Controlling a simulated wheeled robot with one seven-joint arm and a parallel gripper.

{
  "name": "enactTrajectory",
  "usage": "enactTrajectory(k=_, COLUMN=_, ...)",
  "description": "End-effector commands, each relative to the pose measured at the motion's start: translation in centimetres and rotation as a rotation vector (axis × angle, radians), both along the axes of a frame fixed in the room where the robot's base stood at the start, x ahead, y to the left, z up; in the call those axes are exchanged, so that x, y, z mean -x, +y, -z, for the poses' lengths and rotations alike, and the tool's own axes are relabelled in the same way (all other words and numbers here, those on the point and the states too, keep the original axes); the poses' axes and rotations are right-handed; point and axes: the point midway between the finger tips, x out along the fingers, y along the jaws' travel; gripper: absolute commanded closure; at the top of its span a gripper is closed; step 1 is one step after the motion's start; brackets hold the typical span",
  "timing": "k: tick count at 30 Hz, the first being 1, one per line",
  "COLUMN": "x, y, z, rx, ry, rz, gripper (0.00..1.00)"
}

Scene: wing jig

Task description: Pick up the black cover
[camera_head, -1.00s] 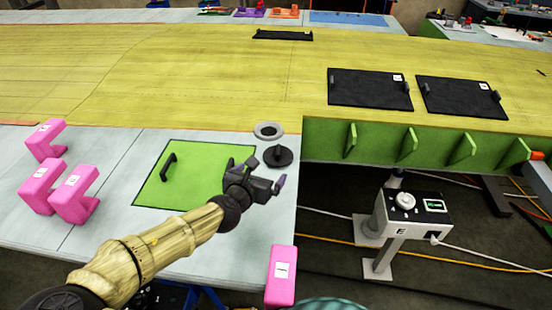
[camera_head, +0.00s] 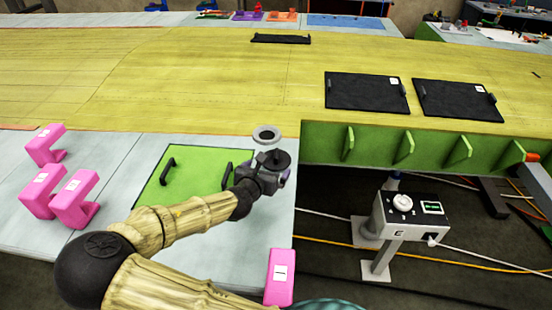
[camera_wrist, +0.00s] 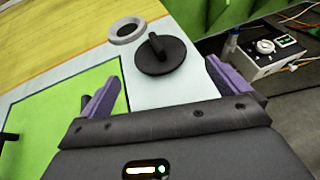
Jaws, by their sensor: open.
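The black cover (camera_wrist: 163,54) is a round disc with an upright bar handle. In the wrist view it lies on the pale table, ahead of and between my two purple fingers. My gripper (camera_wrist: 162,85) is open and empty, and the cover is beyond its fingertips. In the head view my gripper (camera_head: 285,177) is just in front of the cover (camera_head: 272,159) and hides its near part. A grey ring (camera_head: 266,134) lies right behind the cover, and it also shows in the wrist view (camera_wrist: 125,31).
A green panel (camera_head: 190,195) with black handles lies left of the gripper. Pink blocks (camera_head: 75,205) stand at the left, and another (camera_head: 280,280) at the near edge. The yellow wing (camera_head: 200,85) is behind. The table's right edge is close, with a control box (camera_head: 410,213) beyond.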

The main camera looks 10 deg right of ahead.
Motion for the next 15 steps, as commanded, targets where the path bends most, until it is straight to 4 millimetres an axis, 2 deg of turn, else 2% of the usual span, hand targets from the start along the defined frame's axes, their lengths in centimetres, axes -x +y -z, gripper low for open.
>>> enactTrajectory(k=9, x=-3.4, y=-2.1, z=1.5, rx=0.000, ry=0.000, rz=0.002, gripper=0.00)
enactTrajectory(k=15, x=-4.1, y=-2.4, z=2.0, rx=0.000, ry=0.000, rz=0.000, gripper=0.00)
